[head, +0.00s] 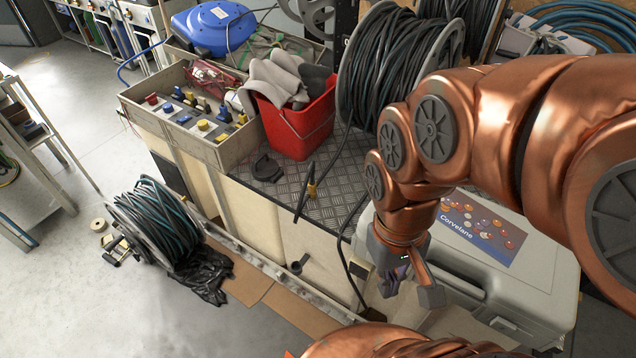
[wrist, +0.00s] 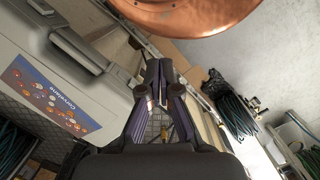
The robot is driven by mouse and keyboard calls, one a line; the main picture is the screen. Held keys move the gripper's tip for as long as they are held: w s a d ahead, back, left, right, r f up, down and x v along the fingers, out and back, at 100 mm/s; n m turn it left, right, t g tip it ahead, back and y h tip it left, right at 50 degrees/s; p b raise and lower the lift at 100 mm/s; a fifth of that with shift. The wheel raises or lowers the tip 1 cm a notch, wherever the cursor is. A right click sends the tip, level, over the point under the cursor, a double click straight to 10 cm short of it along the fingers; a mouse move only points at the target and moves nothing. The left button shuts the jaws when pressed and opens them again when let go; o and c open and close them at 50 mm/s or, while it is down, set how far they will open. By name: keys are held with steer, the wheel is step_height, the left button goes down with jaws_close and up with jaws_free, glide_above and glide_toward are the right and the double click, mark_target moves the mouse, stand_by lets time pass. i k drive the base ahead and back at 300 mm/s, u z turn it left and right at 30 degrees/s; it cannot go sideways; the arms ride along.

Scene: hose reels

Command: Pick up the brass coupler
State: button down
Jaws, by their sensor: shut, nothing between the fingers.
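The brass coupler (head: 311,188) is a small yellow-brown fitting on a black hose end at the front edge of the metal-plated bench top (head: 338,200), in front of the red bucket. In the wrist view a small brass-coloured spot (wrist: 165,133) shows beyond the fingers; I cannot tell for sure that it is the coupler. My gripper (head: 408,288) hangs in front of the grey case, to the right of the coupler and apart from it. In the wrist view my gripper (wrist: 158,68) has its fingertips together, with nothing held.
The grey case (head: 530,285) stands close behind my gripper. A red bucket (head: 300,125) with gloves, a parts box (head: 190,140) and a large hose reel (head: 385,65) stand on the bench. Another hose reel (head: 155,225) is on the floor at left. Open floor lies front left.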

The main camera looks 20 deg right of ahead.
mark_target(312, 184)
steer(key=u, duration=0.05)
steer(key=k, duration=0.5)
steer(key=u, duration=2.05)
steer(key=i, duration=1.4)
steer(key=z, duration=2.4)
